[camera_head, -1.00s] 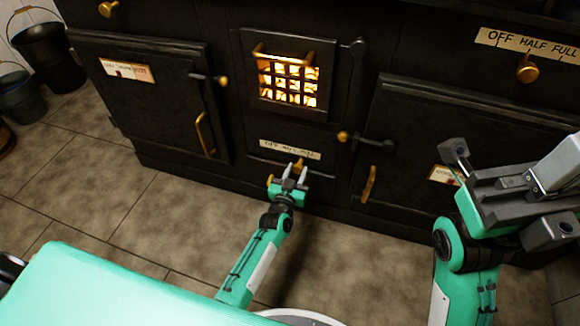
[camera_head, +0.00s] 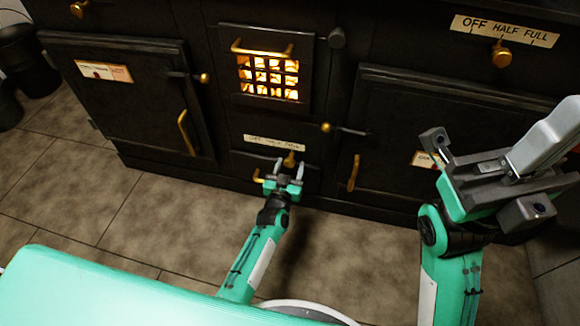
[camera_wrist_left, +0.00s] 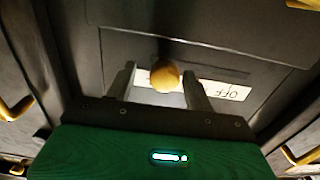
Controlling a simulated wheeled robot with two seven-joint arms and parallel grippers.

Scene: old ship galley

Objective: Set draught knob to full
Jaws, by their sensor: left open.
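The brass draught knob (camera_head: 290,160) sits low on the black stove, below the glowing firebox grate. A pale label strip (camera_head: 275,143) is just above it; its letters are too small to read in the head view. My left gripper (camera_head: 288,171) is open, with its fingers pointing at the stove on either side of the knob. In the left wrist view the knob (camera_wrist_left: 165,76) shows between the two finger tips (camera_wrist_left: 160,86), in front of a label reading OFF (camera_wrist_left: 236,91). I cannot tell whether the fingers touch it. My right gripper (camera_head: 490,180) is raised at the right; its jaw state is unclear.
Another brass knob (camera_head: 501,54) sits under an OFF HALF FULL label (camera_head: 503,29) at upper right. Oven doors with brass handles (camera_head: 187,132) (camera_head: 354,173) flank the firebox (camera_head: 268,76). A brass hook (camera_head: 258,176) is left of my left gripper. The tiled floor (camera_head: 150,220) is clear.

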